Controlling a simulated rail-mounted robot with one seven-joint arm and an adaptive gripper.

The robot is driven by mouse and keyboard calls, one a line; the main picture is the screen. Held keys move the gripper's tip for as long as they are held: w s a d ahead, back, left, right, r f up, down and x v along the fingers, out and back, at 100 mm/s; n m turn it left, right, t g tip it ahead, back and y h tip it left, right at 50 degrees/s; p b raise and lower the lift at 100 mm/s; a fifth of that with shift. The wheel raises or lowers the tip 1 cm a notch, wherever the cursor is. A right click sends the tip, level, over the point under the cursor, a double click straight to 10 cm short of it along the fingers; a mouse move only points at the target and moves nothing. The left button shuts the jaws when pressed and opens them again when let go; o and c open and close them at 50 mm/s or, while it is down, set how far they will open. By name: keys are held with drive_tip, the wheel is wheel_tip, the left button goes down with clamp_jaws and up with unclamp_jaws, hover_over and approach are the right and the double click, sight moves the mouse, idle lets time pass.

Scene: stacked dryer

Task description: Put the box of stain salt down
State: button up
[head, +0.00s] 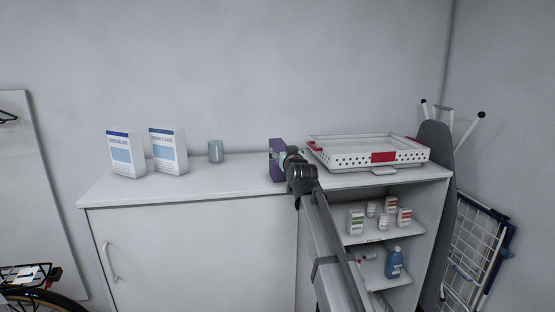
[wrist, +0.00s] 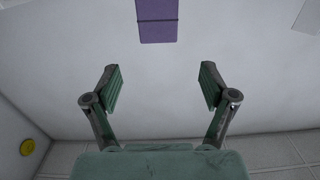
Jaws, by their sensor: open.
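A purple box (head: 277,146), which I take to be the box of stain salt, stands upright on the white cabinet top (head: 232,178), left of the white tray. In the head view my gripper (head: 290,159) is in front of it and hides part of its face. In the wrist view the purple box (wrist: 157,20) is cut by the top edge. My gripper (wrist: 161,87) is open there, with its two fingers wide apart and nothing between them. The box lies beyond the fingertips, apart from them.
Two white cartons (head: 126,154) (head: 168,151) and a blue-grey cup (head: 216,151) stand on the left of the top. A white perforated tray (head: 345,156) is close to the right. Open shelves (head: 372,236) below hold small bottles. The top between cup and box is clear.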

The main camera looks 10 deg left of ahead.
drive_tip(key=p, duration=0.3)
approach(277, 141)
drive_tip(key=x, duration=0.4)
drive_tip(key=shift+p+x, duration=1.25)
drive_tip(key=shift+x, duration=1.55)
drive_tip(key=shift+f, duration=0.15)
clamp_jaws()
